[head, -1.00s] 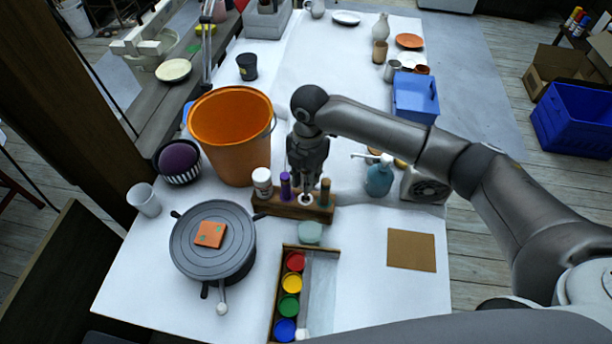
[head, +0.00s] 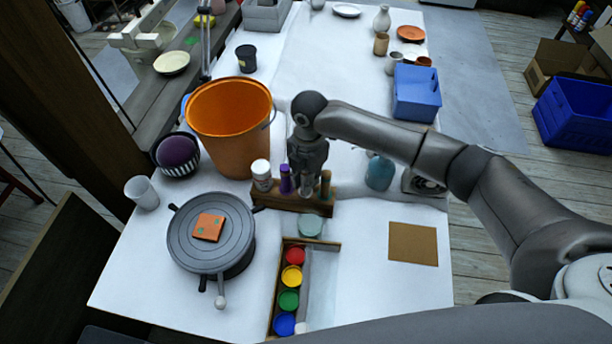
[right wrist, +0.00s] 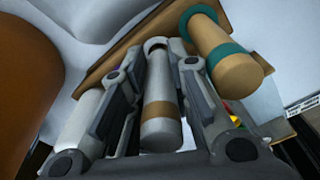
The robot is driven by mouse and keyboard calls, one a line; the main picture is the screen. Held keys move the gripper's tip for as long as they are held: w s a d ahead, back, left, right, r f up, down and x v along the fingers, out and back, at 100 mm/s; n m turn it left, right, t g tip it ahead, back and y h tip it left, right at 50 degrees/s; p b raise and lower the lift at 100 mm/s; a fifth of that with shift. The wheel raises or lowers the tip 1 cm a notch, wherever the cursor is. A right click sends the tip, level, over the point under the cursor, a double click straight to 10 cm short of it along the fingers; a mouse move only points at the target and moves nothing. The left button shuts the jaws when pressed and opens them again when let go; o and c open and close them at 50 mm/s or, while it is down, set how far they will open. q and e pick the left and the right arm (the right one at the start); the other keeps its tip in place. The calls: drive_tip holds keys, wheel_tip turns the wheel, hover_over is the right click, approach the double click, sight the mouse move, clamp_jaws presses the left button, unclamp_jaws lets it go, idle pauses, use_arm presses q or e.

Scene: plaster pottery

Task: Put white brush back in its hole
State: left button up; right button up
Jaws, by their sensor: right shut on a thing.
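The wooden rack (head: 290,204) stands on the white table in front of the orange bucket. My right gripper (head: 308,190) is over the rack's right half, pointing down. It is shut on the white brush (right wrist: 162,112), whose pale handle with a tan band shows between the fingers in the right wrist view. The brush's far end meets the rack (right wrist: 130,50) at a dark hole edge; how deep it sits I cannot tell. In the head view the brush is mostly hidden by the gripper. A tan brush with a teal band (right wrist: 222,55) stands close beside it. My left gripper is out of view.
The orange bucket (head: 228,130) is close behind. A paint box (head: 290,275) lies in front, and a grey pot (head: 210,240) front left. The table's front right is mostly clear.

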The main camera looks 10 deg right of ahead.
drive_tip(key=shift+f, duration=0.7)
idle(0.4)
drive_tip(key=o, duration=0.9)
drive_tip(key=r, duration=1.2)
drive_tip(key=shift+w+d, duration=0.2)
